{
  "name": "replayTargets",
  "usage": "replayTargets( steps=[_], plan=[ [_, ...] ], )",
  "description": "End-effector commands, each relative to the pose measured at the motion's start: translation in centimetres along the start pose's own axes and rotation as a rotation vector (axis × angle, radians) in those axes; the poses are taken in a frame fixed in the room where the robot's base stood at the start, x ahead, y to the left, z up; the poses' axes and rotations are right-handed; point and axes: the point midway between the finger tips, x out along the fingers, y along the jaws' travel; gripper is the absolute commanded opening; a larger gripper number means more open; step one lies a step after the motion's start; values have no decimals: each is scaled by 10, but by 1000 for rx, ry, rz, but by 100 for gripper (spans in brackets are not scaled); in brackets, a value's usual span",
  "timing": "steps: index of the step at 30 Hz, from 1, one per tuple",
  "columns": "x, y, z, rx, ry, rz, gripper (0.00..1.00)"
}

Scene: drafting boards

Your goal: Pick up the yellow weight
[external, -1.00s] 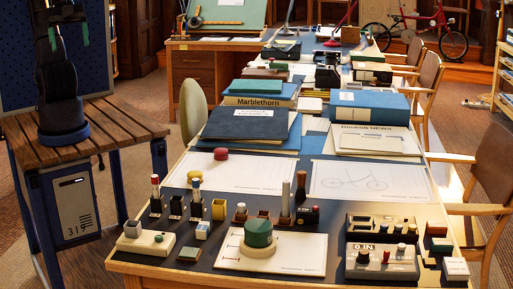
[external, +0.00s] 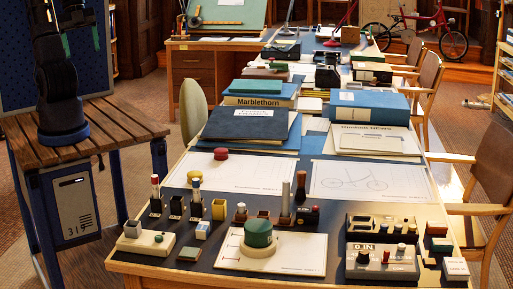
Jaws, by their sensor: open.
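My gripper (external: 81,42) is at the upper left, high above the slatted wooden stand, with green fingers spread apart. It is open and empty, far to the left of the yellow weight and well above it. Nothing hides the weight.
A red weight (external: 221,154) lies on the sheet to the right. A dark blue book stack (external: 248,125) rises behind. Free air lies between stand and desk.

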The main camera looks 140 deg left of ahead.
Motion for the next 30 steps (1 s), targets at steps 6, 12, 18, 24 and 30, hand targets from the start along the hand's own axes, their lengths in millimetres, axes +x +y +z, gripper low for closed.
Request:
replayTargets(
  steps=[6,12,18,24,30],
  plan=[
    [39,-34,-26,127,-66,-18,72],
    [77,-69,-42,247,-119,-17,72],
    [119,-106,-50,365,-169,-1,72],
    [165,-145,-50,482,-214,29,72],
    [213,-184,-40,598,-249,73,72]
  ],
)
